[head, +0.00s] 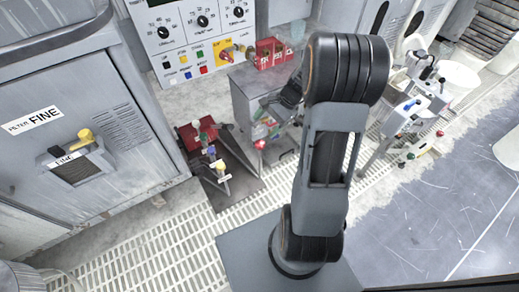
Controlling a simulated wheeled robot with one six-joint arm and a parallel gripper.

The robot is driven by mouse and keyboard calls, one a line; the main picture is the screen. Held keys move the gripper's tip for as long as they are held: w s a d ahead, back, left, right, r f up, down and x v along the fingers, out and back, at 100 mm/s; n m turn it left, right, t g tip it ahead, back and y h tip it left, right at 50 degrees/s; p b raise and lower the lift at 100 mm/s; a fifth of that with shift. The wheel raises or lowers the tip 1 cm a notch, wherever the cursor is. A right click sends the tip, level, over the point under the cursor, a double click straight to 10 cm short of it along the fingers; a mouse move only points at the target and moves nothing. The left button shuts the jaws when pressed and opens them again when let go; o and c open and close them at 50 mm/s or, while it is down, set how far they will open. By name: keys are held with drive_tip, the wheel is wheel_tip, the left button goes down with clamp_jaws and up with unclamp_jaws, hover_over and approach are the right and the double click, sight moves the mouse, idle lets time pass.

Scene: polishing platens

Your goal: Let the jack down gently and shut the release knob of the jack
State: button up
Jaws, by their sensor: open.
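I cannot say for certain which thing is the jack. A small unit with a red body (197,134) and several coloured handles stands on a dark floor plate (242,186), left of my arm. One handle has a yellow top (220,167). A red knob (260,145) shows just right of that unit, at the foot of the grey cabinet. Whether it is the release knob, and whether it is open or shut, is too small to tell. My gripper does not show; my raised arm hides the area behind it.
A grey cabinet (250,85) with red boxes (270,53) on top stands behind. A control panel (190,40) and a large filter cabinet (60,130) stand left. A bench device with coloured knobs (408,112) stands right. Floor grating (150,245) and grey floor (430,225) lie clear.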

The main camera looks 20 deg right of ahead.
drive_tip(key=w+d+f+m+t+y+b, duration=0.25)
drive_tip(key=d+f+m, duration=0.3)
drive_tip(key=f, duration=0.35)
drive_tip(key=m+t+y+b, duration=0.2)
drive_tip(key=m+t+b, duration=0.15)
drive_tip(key=m, duration=0.25)
approach(261, 143)
drive_tip(key=shift+n+h, duration=0.25)
drive_tip(key=b+x, duration=0.3)
drive_tip(key=x, duration=0.7)
drive_tip(key=shift+a, duration=0.3)
drive_tip(key=c, duration=0.9)
drive_tip(key=shift+r+t, duration=0.1)
drive_tip(key=shift+t, duration=0.2)
